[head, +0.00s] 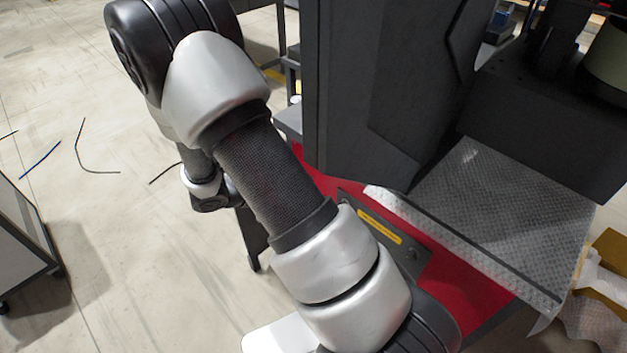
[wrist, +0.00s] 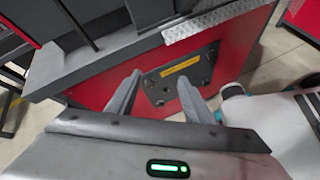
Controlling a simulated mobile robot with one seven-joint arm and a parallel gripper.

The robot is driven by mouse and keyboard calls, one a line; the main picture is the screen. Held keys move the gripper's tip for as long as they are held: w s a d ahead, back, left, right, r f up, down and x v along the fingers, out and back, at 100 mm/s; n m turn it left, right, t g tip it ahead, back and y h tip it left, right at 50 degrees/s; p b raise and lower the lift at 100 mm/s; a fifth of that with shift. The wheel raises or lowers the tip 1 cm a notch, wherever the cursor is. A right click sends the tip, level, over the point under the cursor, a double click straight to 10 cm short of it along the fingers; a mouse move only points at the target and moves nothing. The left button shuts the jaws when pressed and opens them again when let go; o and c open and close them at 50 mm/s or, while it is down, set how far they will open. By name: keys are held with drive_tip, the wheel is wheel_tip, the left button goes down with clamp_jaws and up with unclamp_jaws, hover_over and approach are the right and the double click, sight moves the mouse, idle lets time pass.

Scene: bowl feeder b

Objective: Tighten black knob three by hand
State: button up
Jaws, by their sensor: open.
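A dark grey plate (wrist: 198,66) with a yellow label strip (wrist: 180,66) is set on the red side of the machine. Small dark round knobs sit near its corners, such as an upper right knob (wrist: 213,52); I cannot tell which is knob three. Whether a fingertip touches the plate is unclear. The head view does not show the gripper.
The red machine base (head: 468,291) carries a tall dark grey cabinet (head: 345,90) and a textured metal sheet (head: 500,215). Cardboard (head: 612,246) lies at the right edge. A wheeled cart (head: 22,235) stands at left. The floor between is mostly clear, with a few thin cables.

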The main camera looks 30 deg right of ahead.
wheel_tip(320, 180, down, 16)
drive_tip(key=w+f+n+t+h+b, duration=0.1)
drive_tip(key=w+n+t+b, duration=0.15)
drive_tip(key=n, duration=0.45)
drive_tip(key=w+d+f+b, duration=0.1)
drive_tip(key=w+d+f, duration=0.1)
drive_tip(key=d, duration=0.5)
drive_tip(key=w+d+f+t+b, duration=0.1)
drive_tip(key=w+d+f+b, duration=0.1)
drive_tip(key=d+f, duration=0.2)
drive_tip(key=d, duration=0.3)
drive_tip(key=shift+w+d+f, duration=0.2)
drive_tip(key=shift+w+d, duration=0.05)
drive_tip(key=c, duration=1)
drive_tip(key=shift+c, duration=0.2)
